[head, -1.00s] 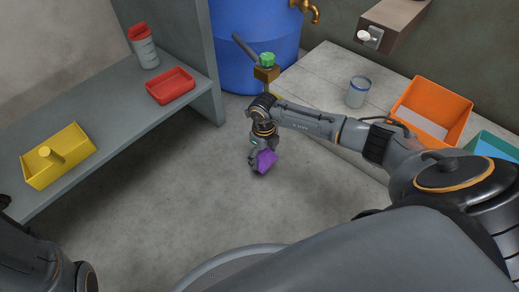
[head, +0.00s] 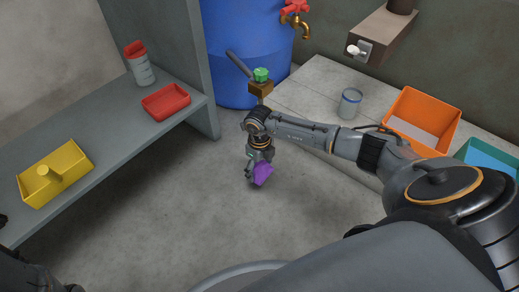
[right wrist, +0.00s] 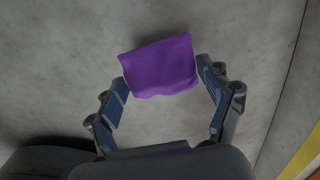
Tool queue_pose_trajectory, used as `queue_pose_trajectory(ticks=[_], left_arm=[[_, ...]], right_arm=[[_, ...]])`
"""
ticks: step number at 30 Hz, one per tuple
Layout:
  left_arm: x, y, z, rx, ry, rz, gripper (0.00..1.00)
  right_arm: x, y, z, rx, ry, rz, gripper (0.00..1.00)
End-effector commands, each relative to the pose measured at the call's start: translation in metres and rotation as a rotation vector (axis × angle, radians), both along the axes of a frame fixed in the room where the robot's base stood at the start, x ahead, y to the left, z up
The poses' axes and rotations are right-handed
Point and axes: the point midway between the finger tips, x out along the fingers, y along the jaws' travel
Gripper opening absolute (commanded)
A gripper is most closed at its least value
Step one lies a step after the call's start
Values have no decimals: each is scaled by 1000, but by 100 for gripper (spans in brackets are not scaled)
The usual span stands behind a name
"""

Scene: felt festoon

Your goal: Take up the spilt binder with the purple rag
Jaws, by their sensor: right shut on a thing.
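The purple rag (head: 263,174) hangs in my right gripper (head: 258,162) over the concrete floor, between the shelf and the pale bench. In the right wrist view the purple rag (right wrist: 160,68) spans the gap between the two fingertips of my right gripper (right wrist: 163,76), which is shut on it. The grey floor shows behind the rag; I cannot tell if the rag touches it. No spilt binder can be made out in either view. My left gripper is not in view; only a dark part of my left arm shows at the lower left.
The left shelf (head: 110,140) bears a yellow tray (head: 68,178), a red tray (head: 166,101) and a red-topped bottle (head: 142,70). A blue barrel (head: 235,55) stands behind. The bench (head: 310,85) holds a can (head: 349,103), an orange bin (head: 425,108) and a teal bin (head: 490,157).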

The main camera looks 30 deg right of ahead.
Motion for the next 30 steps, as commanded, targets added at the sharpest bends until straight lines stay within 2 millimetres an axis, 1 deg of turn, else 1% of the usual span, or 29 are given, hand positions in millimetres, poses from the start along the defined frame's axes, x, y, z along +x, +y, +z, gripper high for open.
queue_pose_trajectory(ticks=[1, 30], left_arm=[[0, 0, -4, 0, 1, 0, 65], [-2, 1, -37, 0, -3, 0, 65]], right_arm=[[0, 0, -4, 0, 0, 0, 54], [0, 0, -53, 0, 0, 1, 54]])
